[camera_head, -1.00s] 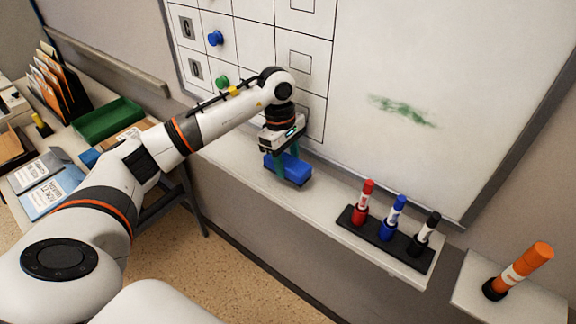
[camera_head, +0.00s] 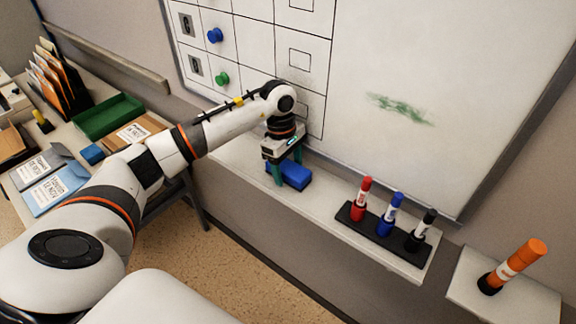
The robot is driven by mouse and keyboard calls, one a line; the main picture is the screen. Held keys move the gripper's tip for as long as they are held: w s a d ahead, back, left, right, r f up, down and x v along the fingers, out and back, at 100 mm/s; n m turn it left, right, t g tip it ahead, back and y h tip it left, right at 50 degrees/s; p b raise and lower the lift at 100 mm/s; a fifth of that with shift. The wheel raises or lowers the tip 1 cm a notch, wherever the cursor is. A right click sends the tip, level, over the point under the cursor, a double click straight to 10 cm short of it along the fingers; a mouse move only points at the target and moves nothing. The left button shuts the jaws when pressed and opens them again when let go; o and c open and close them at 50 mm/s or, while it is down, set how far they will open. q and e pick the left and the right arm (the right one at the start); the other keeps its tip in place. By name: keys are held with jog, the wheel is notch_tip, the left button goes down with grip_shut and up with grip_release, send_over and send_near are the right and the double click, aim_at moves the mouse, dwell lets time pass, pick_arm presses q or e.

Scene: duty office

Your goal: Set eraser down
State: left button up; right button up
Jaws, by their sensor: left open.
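The blue eraser (camera_head: 291,175) rests on the white ledge (camera_head: 322,203) below the whiteboard. My left gripper (camera_head: 287,172) is directly over and around it, with its green fingers open. One finger shows in front of the eraser's left end; the other is near its back side. Whether a finger still touches the eraser cannot be told. The whiteboard (camera_head: 440,60) has a green smear (camera_head: 400,109) to the right of the gripper. My right gripper is out of view.
A black holder (camera_head: 383,234) with red (camera_head: 361,199), blue (camera_head: 391,214) and black (camera_head: 421,231) markers stands on the ledge at right. An orange marker (camera_head: 512,266) stands on a separate shelf. A desk at left holds a green tray (camera_head: 107,118) and folders.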

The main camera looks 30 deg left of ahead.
aim_at(283, 163)
pick_arm(q)
jog(key=shift+r, duration=0.15)
notch_tip(283, 163, up, 12)
jog(key=a+b, duration=0.1)
jog(key=b, duration=0.1)
jog(key=shift+a+b, duration=0.35)
jog(key=shift+a, duration=0.05)
jog(key=shift+w+d, duration=0.1)
